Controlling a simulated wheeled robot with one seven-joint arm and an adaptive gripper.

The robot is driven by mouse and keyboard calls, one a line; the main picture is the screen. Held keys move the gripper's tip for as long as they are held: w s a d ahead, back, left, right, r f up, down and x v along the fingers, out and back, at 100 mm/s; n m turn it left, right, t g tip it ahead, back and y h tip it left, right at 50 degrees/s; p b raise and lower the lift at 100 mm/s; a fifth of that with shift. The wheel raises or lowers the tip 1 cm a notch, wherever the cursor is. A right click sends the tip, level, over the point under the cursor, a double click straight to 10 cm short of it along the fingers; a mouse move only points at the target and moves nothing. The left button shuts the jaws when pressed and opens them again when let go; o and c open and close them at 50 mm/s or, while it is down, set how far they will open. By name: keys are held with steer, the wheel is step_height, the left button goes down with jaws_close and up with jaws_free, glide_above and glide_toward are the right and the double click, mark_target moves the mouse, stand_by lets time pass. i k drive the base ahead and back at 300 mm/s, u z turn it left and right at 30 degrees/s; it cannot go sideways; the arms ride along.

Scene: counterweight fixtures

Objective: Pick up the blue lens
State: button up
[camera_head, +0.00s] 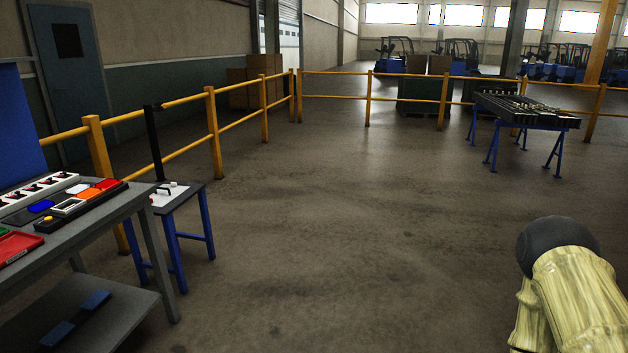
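A small blue oval piece (42,206), which looks like the blue lens, lies on a dark tray or plate (22,216) on the grey workbench (125,203) at the left. Orange and red flat pieces (90,194) lie to its right, and a white-framed piece (68,206) is close beside it. My gripper is not in view. Only part of my arm, pale yellow with a dark rounded end, shows at the lower right, far from the bench.
A white strip with red switches (40,191) and a red tray (17,246) share the bench. A small blue-legged table (180,200) stands beyond it. Yellow railings (213,130) run behind. A loaded trestle table (525,110) stands back right. The middle floor is clear.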

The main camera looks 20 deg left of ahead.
mark_target(38, 207)
steer(key=u, duration=0.65)
steer(key=i, duration=1.25)
steer(key=u, duration=1.7)
steer(key=i, duration=0.95)
steer(key=u, duration=0.6)
